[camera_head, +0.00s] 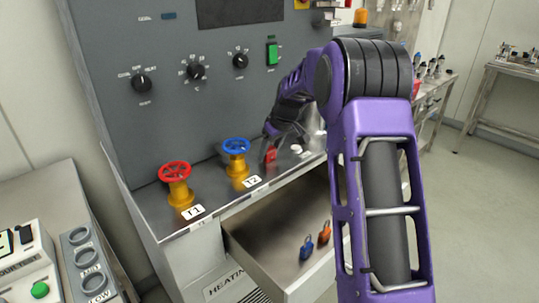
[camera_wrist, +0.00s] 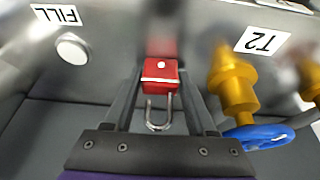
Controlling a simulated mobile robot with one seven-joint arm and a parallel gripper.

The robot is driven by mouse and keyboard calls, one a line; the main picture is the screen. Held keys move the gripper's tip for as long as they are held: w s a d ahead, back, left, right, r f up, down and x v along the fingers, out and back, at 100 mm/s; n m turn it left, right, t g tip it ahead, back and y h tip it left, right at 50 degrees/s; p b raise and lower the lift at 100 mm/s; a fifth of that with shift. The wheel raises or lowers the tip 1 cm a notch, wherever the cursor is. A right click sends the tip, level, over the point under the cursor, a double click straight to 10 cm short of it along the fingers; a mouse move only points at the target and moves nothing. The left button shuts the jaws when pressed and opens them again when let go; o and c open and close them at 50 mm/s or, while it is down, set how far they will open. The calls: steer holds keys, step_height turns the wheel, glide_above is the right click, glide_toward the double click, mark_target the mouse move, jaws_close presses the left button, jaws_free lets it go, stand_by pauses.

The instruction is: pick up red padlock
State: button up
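The red padlock (camera_head: 270,154) is at the ledge of the grey console, right of the blue valve. In the wrist view its red body (camera_wrist: 161,72) lies between the two fingers of my gripper (camera_wrist: 161,80), its silver shackle pointing back toward the palm. The fingers flank the body closely on both sides; I cannot tell whether they press on it. In the head view my gripper (camera_head: 279,137) reaches down to the padlock, and its fingers are small and dark there. Whether the padlock is lifted off the ledge is unclear.
A blue-wheeled valve (camera_head: 236,153) by label T2 stands close beside the gripper; a red-wheeled valve (camera_head: 176,182) is farther left. A white button (camera_wrist: 72,48) is by the FILL label. Below, an open drawer (camera_head: 262,261) holds a blue padlock (camera_head: 306,248) and an orange padlock (camera_head: 324,234).

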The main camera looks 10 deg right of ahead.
steer(key=shift+r, duration=0.1)
jaws_close()
